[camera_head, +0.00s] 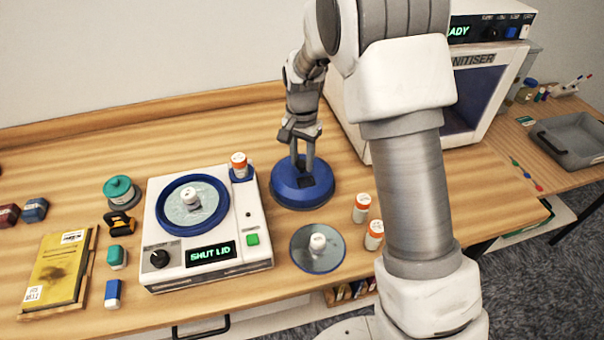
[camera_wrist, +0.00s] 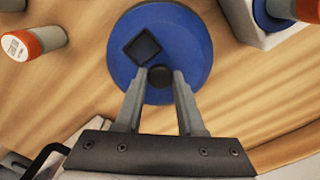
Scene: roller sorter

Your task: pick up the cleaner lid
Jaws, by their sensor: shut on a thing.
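The cleaner lid (camera_head: 290,196) is a round blue disc with a dark square on top and a small black knob. It is at or close above the wooden table, right of the white cleaner (camera_head: 164,272); I cannot tell whether it touches the table. My gripper (camera_head: 303,160) points down and is shut on the knob, which shows between the fingertips in the wrist view (camera_wrist: 160,78). The lid fills the wrist view's upper middle (camera_wrist: 190,40). The cleaner's display reads "SHUT LID", and its blue-rimmed round bowl is open with a white-capped piece inside.
An orange-capped bottle (camera_head: 239,164) stands at the cleaner's back right corner. Two more such bottles (camera_head: 361,206) (camera_head: 374,234) stand right of a grey disc (camera_head: 304,260). The sanitiser (camera_head: 474,90) stands behind my arm. A yellow book (camera_head: 56,268) and small containers lie left.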

